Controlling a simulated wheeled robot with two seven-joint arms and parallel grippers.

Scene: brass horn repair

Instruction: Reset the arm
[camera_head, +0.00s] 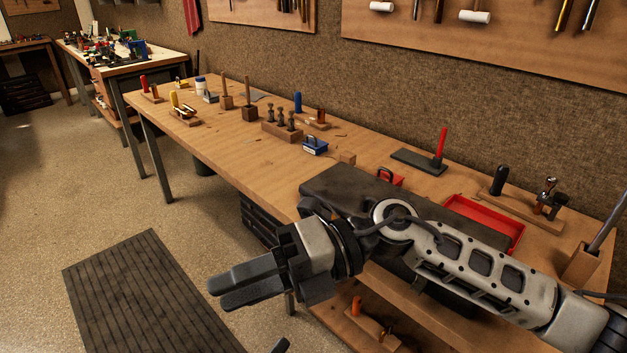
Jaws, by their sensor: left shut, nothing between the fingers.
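My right arm (470,265) reaches in from the right edge over the front of the workbench. Its gripper, my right gripper (222,292), points left over the floor in front of the bench. Its two dark fingers lie close together and nothing shows between them. Only a small dark tip of my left gripper (282,345) shows at the bottom edge. It is shut and empty, and the rest of it is out of view.
A ribbed mat (145,295) lies on the open floor at left.

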